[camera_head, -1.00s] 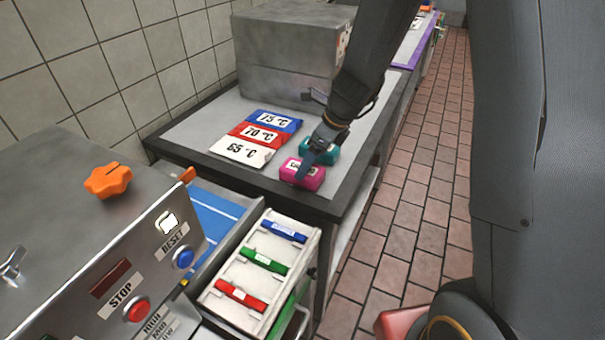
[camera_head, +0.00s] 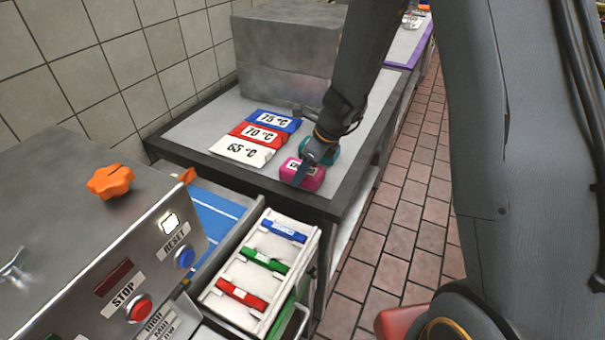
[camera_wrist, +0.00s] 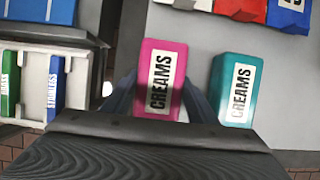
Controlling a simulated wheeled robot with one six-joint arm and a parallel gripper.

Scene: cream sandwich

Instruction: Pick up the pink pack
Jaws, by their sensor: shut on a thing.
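The pink pack (camera_head: 302,174) lies on the front part of the grey table, near its dark edge. In the wrist view the pink pack (camera_wrist: 159,80) shows a white label reading CREAMS. My gripper (camera_head: 308,168) is at the pack from above, and in the wrist view my gripper (camera_wrist: 158,98) has one finger on each side of it, shut on it. The pack appears to rest on the table still. A teal pack (camera_wrist: 234,90) with the same label stands just right of it in the wrist view. In the head view the teal pack is mostly hidden behind my gripper.
Blue, red and white temperature cards (camera_head: 257,134) lie left of the pack. A steel box (camera_head: 285,60) stands at the back. A white rack (camera_head: 262,262) with blue, green and red items is in front, beside a machine with STOP and RESET buttons (camera_head: 140,308).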

